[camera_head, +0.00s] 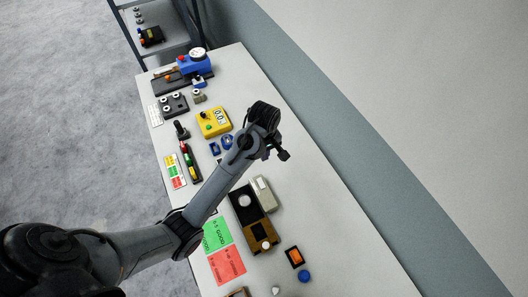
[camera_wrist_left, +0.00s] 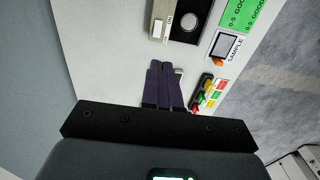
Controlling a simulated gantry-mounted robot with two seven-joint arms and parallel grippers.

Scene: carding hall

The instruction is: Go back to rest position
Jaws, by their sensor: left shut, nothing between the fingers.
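My left arm comes in from the lower left and reaches over the white table (camera_head: 345,262). Its gripper (camera_head: 284,154) hangs above the middle of the table, apart from the objects there. In the left wrist view the two dark fingers of the left gripper (camera_wrist_left: 163,66) lie together, shut with nothing between them. My right gripper is in neither view.
Below the arm lie a dark and brown device (camera_head: 256,226), a grey box (camera_head: 263,194), and green (camera_head: 216,233) and red (camera_head: 227,265) cards. A yellow meter (camera_head: 213,123) and a blue device (camera_head: 194,64) stand farther back. The table's right side is clear beside the wall.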

